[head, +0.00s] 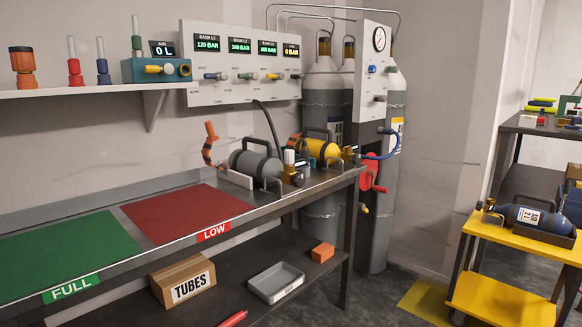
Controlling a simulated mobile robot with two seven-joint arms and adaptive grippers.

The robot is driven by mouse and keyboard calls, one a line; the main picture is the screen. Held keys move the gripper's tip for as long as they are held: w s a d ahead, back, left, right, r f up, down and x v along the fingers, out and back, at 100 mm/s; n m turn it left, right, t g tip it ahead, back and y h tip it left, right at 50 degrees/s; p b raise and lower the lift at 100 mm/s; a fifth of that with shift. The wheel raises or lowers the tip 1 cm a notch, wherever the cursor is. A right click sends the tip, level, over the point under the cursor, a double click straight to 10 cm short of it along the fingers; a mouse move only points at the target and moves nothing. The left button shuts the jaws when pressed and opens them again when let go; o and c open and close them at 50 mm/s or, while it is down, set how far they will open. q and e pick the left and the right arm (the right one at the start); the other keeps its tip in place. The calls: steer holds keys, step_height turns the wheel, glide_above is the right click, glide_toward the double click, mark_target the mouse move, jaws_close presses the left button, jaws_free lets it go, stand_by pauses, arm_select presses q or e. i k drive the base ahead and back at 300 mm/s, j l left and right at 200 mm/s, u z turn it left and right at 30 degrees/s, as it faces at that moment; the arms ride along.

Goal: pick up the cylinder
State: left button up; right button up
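Several cylinders are in the head view, and I cannot tell which one the task means. A small dark grey cylinder (254,166) with a black handle lies in a rack at the right part of the bench (180,253). A yellow cylinder (318,149) with a black handle lies just behind it, its valve end to the right. A dark blue cylinder (536,218) with a white label lies on the yellow cart (504,231) at the right, its brass valve to the left. Neither of my grippers is in view.
The green mat (62,246) and red mat (186,214) are bare. Tall grey cylinders (318,193) stand behind the bench end beside a gauge panel (372,70). Below are a TUBES box (184,283), a grey tray (275,284) and an orange block (322,253). Floor shows between bench and cart.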

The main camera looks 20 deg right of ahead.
mark_target(268, 170)
steer(key=i+l+z, duration=0.1)
steer(key=i+l, duration=0.6)
